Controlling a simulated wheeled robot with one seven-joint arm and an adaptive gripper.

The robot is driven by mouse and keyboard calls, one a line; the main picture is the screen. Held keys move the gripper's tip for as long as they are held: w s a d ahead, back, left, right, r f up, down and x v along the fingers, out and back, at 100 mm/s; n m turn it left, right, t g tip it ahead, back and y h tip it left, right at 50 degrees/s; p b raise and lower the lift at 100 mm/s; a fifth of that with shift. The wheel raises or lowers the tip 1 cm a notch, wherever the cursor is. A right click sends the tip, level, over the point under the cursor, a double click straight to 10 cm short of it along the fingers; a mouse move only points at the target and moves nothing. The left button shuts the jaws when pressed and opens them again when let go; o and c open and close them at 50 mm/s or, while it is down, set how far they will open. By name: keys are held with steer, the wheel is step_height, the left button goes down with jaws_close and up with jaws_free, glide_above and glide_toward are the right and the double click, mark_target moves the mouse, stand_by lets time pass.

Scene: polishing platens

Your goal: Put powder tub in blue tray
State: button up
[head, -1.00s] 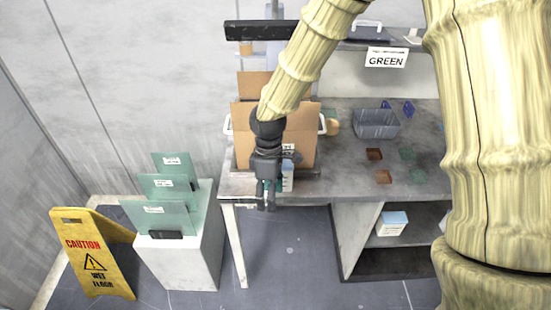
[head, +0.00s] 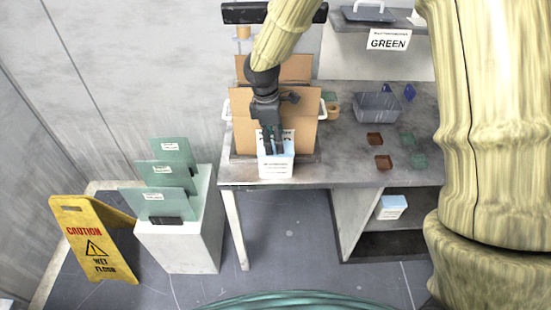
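A white tub with a pale blue top and a printed label (head: 276,168) stands at the front edge of the worktop, in front of an open cardboard box. My gripper (head: 273,151) points down at this tub, its dark fingers overlapping the tub's top in the head view. Whether the fingers touch or grip it cannot be told. A similar white box with a blue top (head: 391,207) sits on the shelf under the worktop. A grey-blue, open, see-through tray (head: 377,108) stands on the worktop to the right and appears empty.
The cardboard box (head: 243,125) has white handles at its sides. Small brown dishes (head: 383,162) and green pieces lie near the tray. A GREEN sign (head: 388,40) hangs behind. Glass panels on a white stand (head: 185,240) and a yellow caution sign (head: 95,240) are left.

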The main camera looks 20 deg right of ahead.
mark_target(276, 160)
steer(key=shift+d+f+p, duration=0.15)
steer(key=shift+f+p, duration=0.45)
steer(key=shift+f, duration=0.75)
steer(key=shift+d+f+p, duration=0.15)
steer(key=shift+f+p, duration=0.4)
steer(key=shift+f, duration=0.75)
steer(key=shift+f, duration=0.25)
steer(key=c, duration=1.3)
jaws_close()
steer(key=shift+r, duration=0.2)
